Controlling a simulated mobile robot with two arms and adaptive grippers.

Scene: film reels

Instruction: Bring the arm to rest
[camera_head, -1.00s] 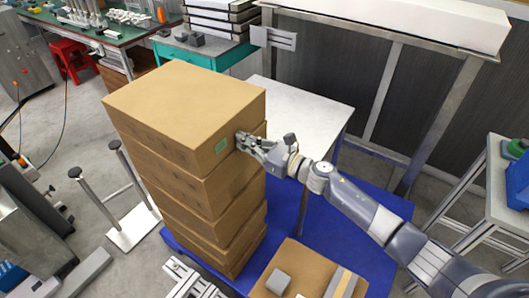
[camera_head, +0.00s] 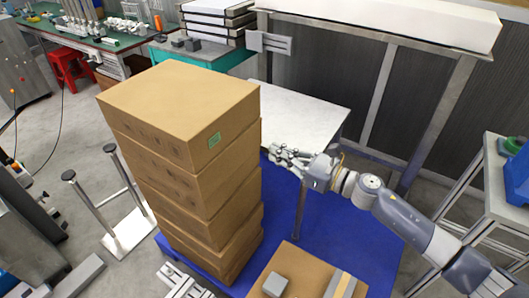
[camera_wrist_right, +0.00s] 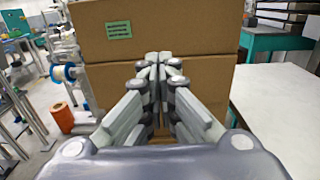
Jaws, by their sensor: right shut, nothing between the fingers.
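My right gripper (camera_head: 281,152) is shut and empty in the head view. It hangs in the air to the right of a tall stack of brown cardboard boxes (camera_head: 180,120), apart from it. In the right wrist view the closed fingers (camera_wrist_right: 161,62) point at the boxes (camera_wrist_right: 215,75), and the fingertips overlap the seam between two of them. My left gripper is not in view.
The stack stands on a blue platform (camera_head: 325,225). A white table (camera_head: 295,110) is behind the gripper. A lower box (camera_head: 303,275) with a grey block (camera_head: 276,284) is at the front. A grey side table (camera_head: 495,190) stands at the right. A metal frame (camera_head: 435,110) is at the back.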

